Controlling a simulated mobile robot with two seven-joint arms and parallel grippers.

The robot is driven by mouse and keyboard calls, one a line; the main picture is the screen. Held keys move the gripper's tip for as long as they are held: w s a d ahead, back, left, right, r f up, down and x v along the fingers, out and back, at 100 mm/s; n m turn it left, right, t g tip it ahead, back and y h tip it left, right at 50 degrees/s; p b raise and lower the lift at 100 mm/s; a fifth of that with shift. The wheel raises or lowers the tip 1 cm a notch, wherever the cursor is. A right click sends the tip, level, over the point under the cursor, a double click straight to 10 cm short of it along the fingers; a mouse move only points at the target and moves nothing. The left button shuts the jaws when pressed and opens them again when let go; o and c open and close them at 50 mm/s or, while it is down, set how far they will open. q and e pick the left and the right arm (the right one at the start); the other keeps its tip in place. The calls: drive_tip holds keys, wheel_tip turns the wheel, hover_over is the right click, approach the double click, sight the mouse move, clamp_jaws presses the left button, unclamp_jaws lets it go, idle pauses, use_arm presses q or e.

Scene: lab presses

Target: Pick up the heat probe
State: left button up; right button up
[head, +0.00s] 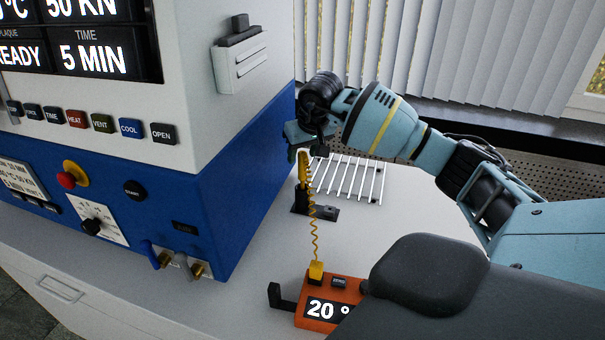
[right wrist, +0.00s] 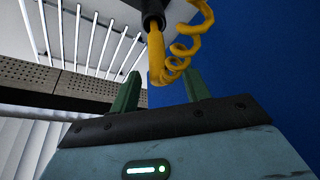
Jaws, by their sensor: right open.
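The heat probe (head: 303,170) has a yellow handle and stands upright in a small black holder (head: 300,201) on the white bench. A coiled yellow cord joins it to an orange meter (head: 320,313) reading 20°. My right gripper (head: 302,152) is open at the top of the probe. In the right wrist view, the green fingers (right wrist: 160,90) are apart, with the yellow probe end (right wrist: 156,55) and cord loops near the gap between their tips. I cannot tell whether they touch it. My left gripper is not in view.
A blue and white press (head: 235,195) with buttons and displays stands close on the left. A white wire rack (head: 350,180) lies just behind the probe. Window blinds (head: 470,60) hang behind. Bare bench (head: 400,215) lies right of the probe.

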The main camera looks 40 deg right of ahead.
sight(301, 162)
drive_tip(key=shift+s+x, duration=0.1)
drive_tip(key=shift+x, duration=1.05)
drive_tip(key=shift+s+x, duration=0.15)
drive_tip(key=shift+x, duration=1.05)
clamp_jaws()
